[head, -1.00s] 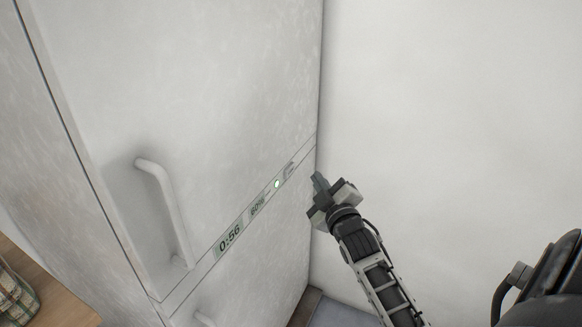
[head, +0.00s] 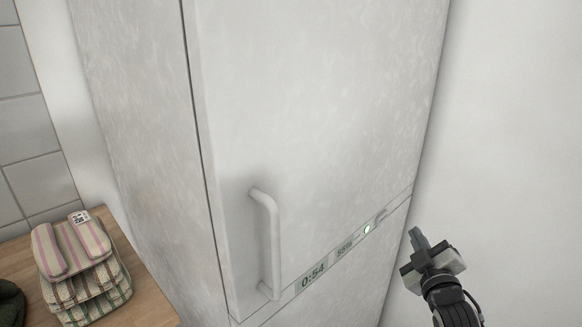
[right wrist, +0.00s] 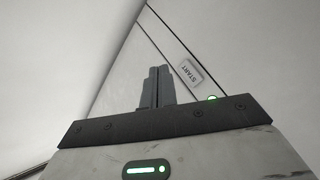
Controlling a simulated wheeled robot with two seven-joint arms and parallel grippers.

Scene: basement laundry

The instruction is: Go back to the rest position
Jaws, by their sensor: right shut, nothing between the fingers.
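My right gripper (head: 416,239) is at the lower right of the head view, in front of the wall beside the tall white cabinet appliance (head: 320,110). Its fingers are shut with nothing between them; they also show in the right wrist view (right wrist: 157,86). They point towards the appliance's right edge and look apart from it. The appliance's display strip (head: 313,276) reads 0:54 with a lit green light (head: 367,230). A START button (right wrist: 190,72) shows in the right wrist view, just right of the fingers. My left gripper is not in view.
A long vertical handle (head: 268,240) sticks out from the closed appliance door. A wooden counter (head: 150,290) at the lower left holds a stack of folded striped cloths (head: 80,265) and a dark item (head: 10,303). A plain wall (head: 510,130) stands right of the appliance.

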